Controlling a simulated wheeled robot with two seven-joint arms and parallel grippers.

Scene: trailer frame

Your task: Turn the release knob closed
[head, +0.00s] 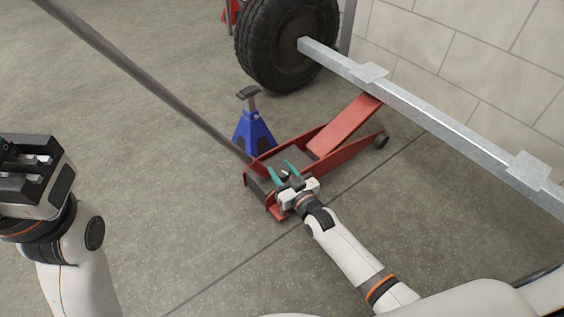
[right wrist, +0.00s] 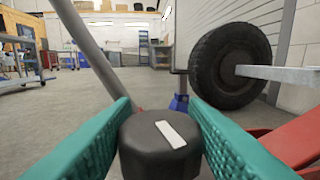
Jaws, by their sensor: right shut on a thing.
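The release knob (right wrist: 150,153) is a dark, round cap with a white stripe (right wrist: 171,134) on top. In the right wrist view the stripe slants from upper left to lower right. My right gripper (head: 282,171) is over the handle end of the red floor jack (head: 340,127). Its teal fingers are shut on the knob, one on each side, and hide parts of its flanks. In the head view the knob is small and mostly covered by the gripper. My left gripper (head: 30,165) is raised at the left edge, away from the jack; its finger gap is unclear.
The jack's long grey handle (head: 150,88) slopes up to the upper left. A blue jack stand (head: 255,130) stands just behind the jack. A galvanized frame beam (head: 430,113) crosses above the jack's far end, beside a black tire (head: 280,45). Floor at front left is clear.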

